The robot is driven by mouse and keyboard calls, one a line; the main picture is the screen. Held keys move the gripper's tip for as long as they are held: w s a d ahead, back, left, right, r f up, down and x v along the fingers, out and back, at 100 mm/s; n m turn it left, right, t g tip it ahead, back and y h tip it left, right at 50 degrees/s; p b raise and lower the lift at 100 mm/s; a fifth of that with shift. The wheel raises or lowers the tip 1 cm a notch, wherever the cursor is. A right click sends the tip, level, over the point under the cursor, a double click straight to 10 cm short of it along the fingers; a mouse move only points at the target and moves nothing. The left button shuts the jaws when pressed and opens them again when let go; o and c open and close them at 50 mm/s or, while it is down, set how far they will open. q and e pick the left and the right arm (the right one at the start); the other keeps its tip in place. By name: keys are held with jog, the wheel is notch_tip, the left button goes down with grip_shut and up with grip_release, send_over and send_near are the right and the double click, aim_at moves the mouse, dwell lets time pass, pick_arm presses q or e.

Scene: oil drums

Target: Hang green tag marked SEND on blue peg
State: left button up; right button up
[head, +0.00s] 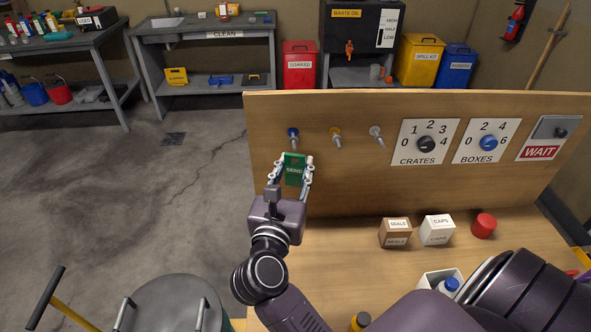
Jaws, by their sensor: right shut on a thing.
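The green tag marked SEND (293,172) is upright in the fingers of my right gripper (292,177), which is shut on it in front of the wooden board. The blue peg (293,132) sticks out of the board's left part. The tag's top edge is just below the peg in the picture. I cannot tell whether the tag touches the peg or is apart from it. My left gripper is not in view.
Dials CRATES (426,144) and BOXES (488,143) follow.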

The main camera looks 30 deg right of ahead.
jog(key=shift+w+a+p+x, duration=0.15)
jog(key=shift+x, duration=0.75)
jog(key=shift+w+a+p+x, duration=0.15)
jog(key=shift+x, duration=0.75)
jog(key=shift+w+d+f, duration=0.3)
jog(key=shift+w+d, duration=0.1)
jog(key=shift+w, duration=0.2)
jog(key=o, duration=1)
